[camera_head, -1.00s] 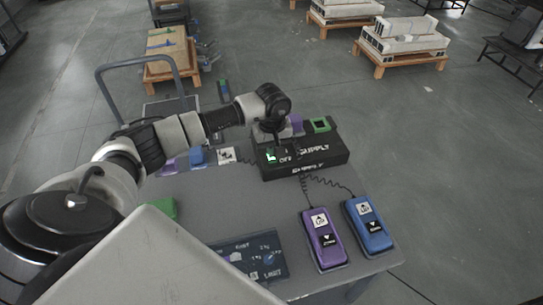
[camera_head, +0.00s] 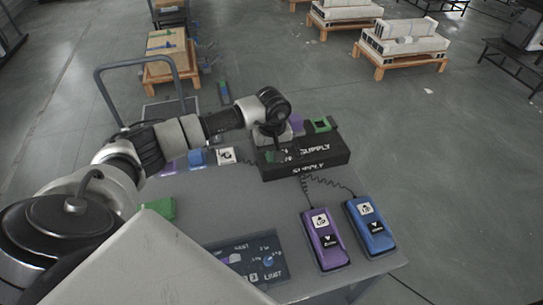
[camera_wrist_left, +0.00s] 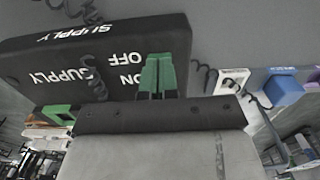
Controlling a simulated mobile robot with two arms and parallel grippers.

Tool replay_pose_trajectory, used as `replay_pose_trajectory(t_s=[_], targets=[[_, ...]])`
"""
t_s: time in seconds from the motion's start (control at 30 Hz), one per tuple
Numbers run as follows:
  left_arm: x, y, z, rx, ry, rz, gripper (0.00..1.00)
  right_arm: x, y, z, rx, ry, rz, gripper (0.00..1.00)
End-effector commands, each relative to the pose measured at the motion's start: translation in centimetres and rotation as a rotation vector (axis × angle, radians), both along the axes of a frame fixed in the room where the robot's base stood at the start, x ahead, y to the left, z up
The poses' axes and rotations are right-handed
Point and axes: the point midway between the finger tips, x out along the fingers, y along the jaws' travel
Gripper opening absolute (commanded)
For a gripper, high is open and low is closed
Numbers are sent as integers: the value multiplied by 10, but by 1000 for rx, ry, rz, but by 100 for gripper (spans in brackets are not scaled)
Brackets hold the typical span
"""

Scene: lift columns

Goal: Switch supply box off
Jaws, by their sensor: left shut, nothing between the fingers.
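The black supply box (camera_head: 325,157) lies at the far edge of the grey table, with SUPPLY lettering on its top and front. The box (camera_wrist_left: 100,65) fills the upper left there. My right gripper is not in view.
A purple pendant (camera_head: 325,238) and a blue pendant (camera_head: 370,227) lie at the table's right, with coiled cords. A dark control panel (camera_head: 250,258) is at the front. A green socket (camera_head: 321,124) sits behind the box's top. The table's middle is clear.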

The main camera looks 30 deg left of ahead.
Motion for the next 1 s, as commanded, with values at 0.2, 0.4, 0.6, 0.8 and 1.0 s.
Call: replay_pose_trajectory(t_s=[0.2, 0.4, 0.6, 0.8, 1.0], targets=[[0, 0, -4, 1, -1, 1, 0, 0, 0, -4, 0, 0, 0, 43], [0, 1, -8, 1, 0, 1, 0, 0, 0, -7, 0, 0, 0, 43], [-1, 1, -3, 2, 2, 1, 0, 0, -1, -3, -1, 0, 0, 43], [0, 1, 13, 3, 0, 1, 0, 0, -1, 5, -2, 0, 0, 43], [0, 0, 30, 1, 0, 0, 0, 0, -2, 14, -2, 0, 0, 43]])
